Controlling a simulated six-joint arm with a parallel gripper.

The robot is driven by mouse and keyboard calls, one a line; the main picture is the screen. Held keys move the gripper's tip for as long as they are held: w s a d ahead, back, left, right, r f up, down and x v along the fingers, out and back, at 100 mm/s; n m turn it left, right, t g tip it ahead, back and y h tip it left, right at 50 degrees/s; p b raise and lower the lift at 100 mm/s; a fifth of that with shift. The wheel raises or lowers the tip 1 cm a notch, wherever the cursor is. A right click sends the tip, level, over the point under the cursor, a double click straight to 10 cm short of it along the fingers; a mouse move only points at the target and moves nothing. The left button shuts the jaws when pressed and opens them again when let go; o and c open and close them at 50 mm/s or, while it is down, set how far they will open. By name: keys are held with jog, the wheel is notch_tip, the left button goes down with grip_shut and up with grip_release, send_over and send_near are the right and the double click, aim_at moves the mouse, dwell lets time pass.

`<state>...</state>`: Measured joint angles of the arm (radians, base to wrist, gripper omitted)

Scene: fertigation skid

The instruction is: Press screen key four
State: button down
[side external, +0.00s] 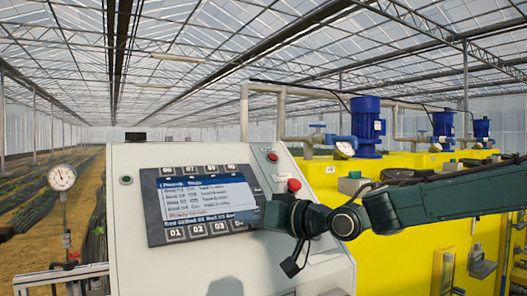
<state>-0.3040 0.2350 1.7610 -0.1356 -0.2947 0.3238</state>
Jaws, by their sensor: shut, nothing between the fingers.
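The control screen (207,203) is set in the sloped face of a white cabinet. It shows a blue display with lines of text and a row of numbered keys along its bottom edge. Key four (239,224) is the rightmost of that row, near the screen's lower right corner. My gripper (272,214) comes in from the right and is shut and empty. It is just right of the screen's lower right corner in the picture. Its fingertips are hard to make out, and I cannot tell how far they are from the panel.
A red emergency button (294,185) sticks out of the cabinet (190,270) close above my gripper. A smaller red button (272,157) is higher up. Yellow tanks (400,165) with blue pumps (367,125) stand behind. A pressure gauge (62,177) is at the left.

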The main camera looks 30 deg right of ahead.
jog(key=shift+s+r, duration=0.2)
jog(key=shift+s, duration=0.05)
jog(key=shift+s+r, duration=0.1)
jog(key=shift+r, duration=0.05)
jog(key=s+r, duration=0.3)
jog(key=shift+s+r, duration=0.1)
jog(key=shift+r, duration=0.15)
dwell(0.6)
dwell(0.5)
jog(key=s+d+f+g+h, duration=0.2)
jog(key=s+d+f, duration=0.1)
jog(key=s+d, duration=0.4)
jog(key=s+d+f+g+h, duration=0.2)
jog(key=s+d+f, duration=0.1)
jog(key=s+d, duration=0.35)
jog(key=s+d+f+g+h, duration=0.1)
jog(key=s+d+f, duration=0.1)
jog(key=s+f, duration=0.2)
jog(key=s+d+f+g+h, duration=0.1)
jog(key=s+d+f+g, duration=0.1)
jog(key=s, duration=0.8)
jog(key=s+d+f+g+h, duration=0.1)
jog(key=s+d+f+g, duration=0.1)
jog(key=s+d+f, duration=0.2)
jog(key=s+f, duration=0.2)
jog(key=s, duration=0.1)
jog(key=shift+s+m, duration=0.3)
jog(key=shift+s, duration=0.1)
